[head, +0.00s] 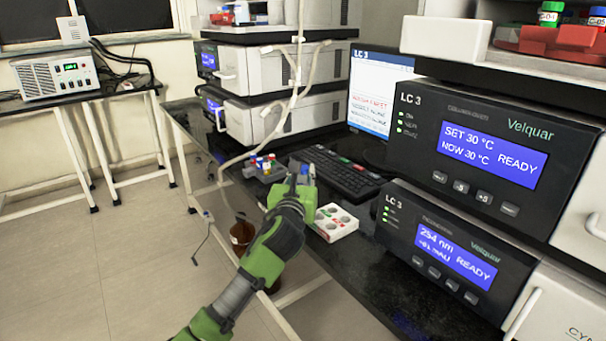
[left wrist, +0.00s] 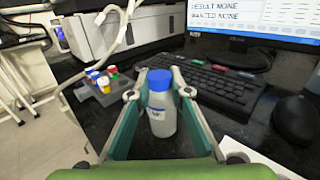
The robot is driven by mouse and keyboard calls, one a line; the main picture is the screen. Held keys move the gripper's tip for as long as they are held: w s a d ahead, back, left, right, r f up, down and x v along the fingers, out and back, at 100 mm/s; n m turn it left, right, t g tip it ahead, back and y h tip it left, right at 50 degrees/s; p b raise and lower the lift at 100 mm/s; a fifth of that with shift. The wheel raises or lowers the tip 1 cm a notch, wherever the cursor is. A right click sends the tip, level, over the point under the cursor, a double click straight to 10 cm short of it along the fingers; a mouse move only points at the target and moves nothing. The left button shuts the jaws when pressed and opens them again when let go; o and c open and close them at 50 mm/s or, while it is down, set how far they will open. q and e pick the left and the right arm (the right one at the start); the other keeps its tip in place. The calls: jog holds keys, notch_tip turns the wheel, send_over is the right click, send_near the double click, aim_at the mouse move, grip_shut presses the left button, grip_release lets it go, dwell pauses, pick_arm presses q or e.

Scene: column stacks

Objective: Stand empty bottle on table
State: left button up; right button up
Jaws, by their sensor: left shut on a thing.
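A small bottle with a blue cap and a pale, clear-looking body (left wrist: 161,117) is upright between the fingers of my left gripper (left wrist: 158,94) in the left wrist view. The fingers are shut on its sides. In the head view my left gripper (head: 298,186) is over the black table (head: 350,265), and the arm hides most of the bottle. I cannot tell whether the bottle's base touches the table. My right gripper is not in view.
A white tray with round holes (head: 336,222) is right of the gripper. A keyboard (head: 338,172) lies behind it. A grey rack with coloured caps (head: 263,168) stands to the left. Stacked LC 3 instruments (head: 440,245) stand at the right. A brown container (head: 241,236) is below the table edge.

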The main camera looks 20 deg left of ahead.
pick_arm(q)
jog(key=shift+f, duration=0.2)
jog(key=o, duration=0.8)
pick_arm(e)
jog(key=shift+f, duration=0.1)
pick_arm(q)
jog(key=shift+r, duration=0.2)
jog(key=s, duration=0.4)
jog(key=s+d+p, duration=0.1)
jog(key=s, duration=0.3)
jog(key=s+p, duration=0.1)
jog(key=s, duration=0.3)
jog(key=shift+d, duration=0.25)
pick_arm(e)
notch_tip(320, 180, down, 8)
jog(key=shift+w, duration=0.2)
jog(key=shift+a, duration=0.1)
